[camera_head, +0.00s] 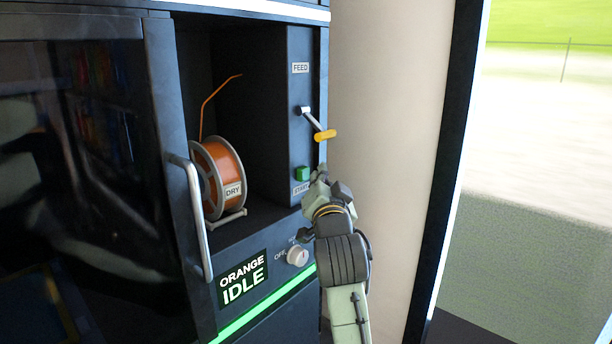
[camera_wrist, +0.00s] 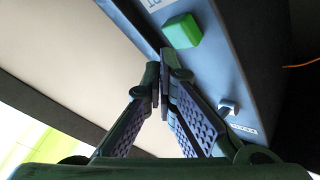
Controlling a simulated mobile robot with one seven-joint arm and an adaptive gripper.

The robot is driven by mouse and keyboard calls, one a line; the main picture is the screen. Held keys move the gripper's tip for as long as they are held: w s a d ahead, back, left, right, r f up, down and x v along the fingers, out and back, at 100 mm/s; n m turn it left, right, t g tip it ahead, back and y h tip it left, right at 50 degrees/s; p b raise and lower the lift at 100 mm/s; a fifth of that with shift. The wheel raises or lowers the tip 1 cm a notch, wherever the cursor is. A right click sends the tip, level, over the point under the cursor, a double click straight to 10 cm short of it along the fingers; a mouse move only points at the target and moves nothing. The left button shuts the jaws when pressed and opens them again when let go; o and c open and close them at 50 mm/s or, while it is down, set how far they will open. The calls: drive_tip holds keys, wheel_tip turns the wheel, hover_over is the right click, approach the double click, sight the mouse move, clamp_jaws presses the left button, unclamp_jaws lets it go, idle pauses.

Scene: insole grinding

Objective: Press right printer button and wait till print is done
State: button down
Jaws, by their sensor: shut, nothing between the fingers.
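The printer (camera_head: 262,240) is a dark cabinet, and its display (camera_head: 243,279) reads "ORANGE IDLE". A green button (camera_head: 302,173) sits above a "START" label on the narrow right panel. The green button also shows in the wrist view (camera_wrist: 182,31), just ahead of the fingertips. My gripper (camera_head: 318,180) is in front of that panel, just right of and below the button. In the wrist view my gripper (camera_wrist: 160,75) is shut and empty, its fingertips close together and seemingly a little apart from the button. My wrist partly hides the "START" label.
A feed lever (camera_head: 318,122) with a yellow handle juts out above the button. An orange spool (camera_head: 219,178) labelled "DRY" stands in the open bay. A knob (camera_head: 298,256) marked "OFF" is lower down. A door handle (camera_head: 193,215) is at left. A pale wall (camera_head: 385,120) stands at right.

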drive_tip(key=shift+a, duration=0.1)
drive_tip(key=shift+w+a, duration=0.25)
idle(0.3)
drive_tip(key=shift+w+a+p, duration=0.3)
drive_tip(key=shift+a+p, duration=0.1)
idle(0.9)
drive_tip(key=shift+s+d, duration=0.55)
drive_tip(key=shift+d, duration=0.15)
drive_tip(key=shift+s+d+p, duration=0.15)
drive_tip(key=shift+s+d, duration=0.6)
drive_tip(key=shift+d, duration=0.3)
drive_tip(key=shift+s+d+p, duration=0.15)
drive_tip(key=shift+s+d, duration=0.6)
drive_tip(key=shift+d, duration=0.25)
